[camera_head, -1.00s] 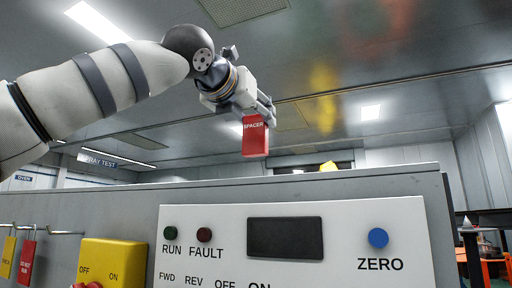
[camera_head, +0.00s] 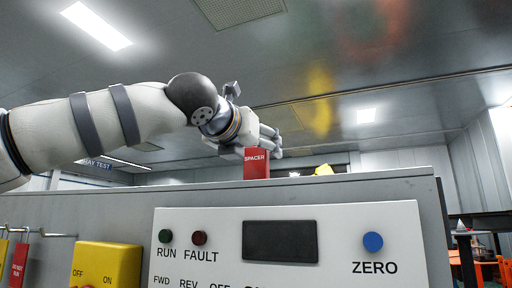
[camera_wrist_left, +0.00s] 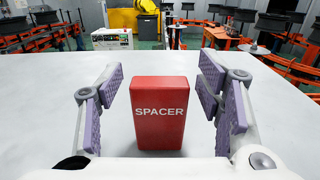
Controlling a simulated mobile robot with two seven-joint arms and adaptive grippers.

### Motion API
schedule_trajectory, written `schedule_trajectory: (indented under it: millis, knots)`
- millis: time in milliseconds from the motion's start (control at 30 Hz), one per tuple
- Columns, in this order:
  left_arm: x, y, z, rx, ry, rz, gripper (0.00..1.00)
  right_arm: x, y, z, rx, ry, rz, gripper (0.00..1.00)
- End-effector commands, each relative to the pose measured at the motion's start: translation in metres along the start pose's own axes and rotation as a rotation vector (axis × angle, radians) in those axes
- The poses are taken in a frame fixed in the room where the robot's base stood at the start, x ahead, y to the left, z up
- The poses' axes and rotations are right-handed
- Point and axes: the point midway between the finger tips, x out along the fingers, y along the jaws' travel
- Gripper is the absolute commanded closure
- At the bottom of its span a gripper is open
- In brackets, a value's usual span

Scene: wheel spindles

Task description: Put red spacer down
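The red spacer (camera_head: 256,164), a block lettered SPACER, stands upright at the top edge of the grey cabinet (camera_head: 350,184) in the head view. In the left wrist view the spacer (camera_wrist_left: 159,120) stands on a flat pale grey top (camera_wrist_left: 45,120). My left gripper (camera_head: 268,141) is at the spacer. In the left wrist view its purple finger pads are spread on both sides of the spacer, with a visible gap on each side. In the head view the cabinet edge may hide the spacer's foot. My right gripper is not in view.
The cabinet front carries a white control panel (camera_head: 400,220) and a yellow switch box (camera_head: 108,262). Red and yellow tags hang at the left. The top around the spacer is clear. Orange racks and a yellow machine (camera_wrist_left: 133,18) stand beyond it.

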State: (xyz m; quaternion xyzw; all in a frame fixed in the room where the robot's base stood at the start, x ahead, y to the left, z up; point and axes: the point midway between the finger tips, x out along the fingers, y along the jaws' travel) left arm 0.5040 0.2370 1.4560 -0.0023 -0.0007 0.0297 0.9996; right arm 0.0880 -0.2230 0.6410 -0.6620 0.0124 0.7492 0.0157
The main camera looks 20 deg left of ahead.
Motion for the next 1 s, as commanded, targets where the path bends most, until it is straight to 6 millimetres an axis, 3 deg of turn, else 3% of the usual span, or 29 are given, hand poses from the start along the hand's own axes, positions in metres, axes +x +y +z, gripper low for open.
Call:
schedule_trajectory:
  millis: [167, 267, 500, 700, 1000]
  knots:
    - [0.000, 0.000, 0.003, 0.000, -0.001, 0.000, 0.40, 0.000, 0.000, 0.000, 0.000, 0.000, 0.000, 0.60]
    - [-0.013, -0.001, 0.001, -0.002, 0.004, -0.004, 0.40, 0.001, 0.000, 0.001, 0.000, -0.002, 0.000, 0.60]
    - [-0.074, 0.000, 0.003, -0.001, -0.002, -0.003, 0.40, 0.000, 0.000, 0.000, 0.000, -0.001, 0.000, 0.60]
    - [-0.111, 0.000, 0.002, 0.001, -0.001, -0.001, 0.40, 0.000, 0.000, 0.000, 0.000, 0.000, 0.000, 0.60]
    - [-0.120, 0.000, 0.002, 0.000, 0.001, 0.001, 0.40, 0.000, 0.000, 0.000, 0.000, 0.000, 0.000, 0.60]
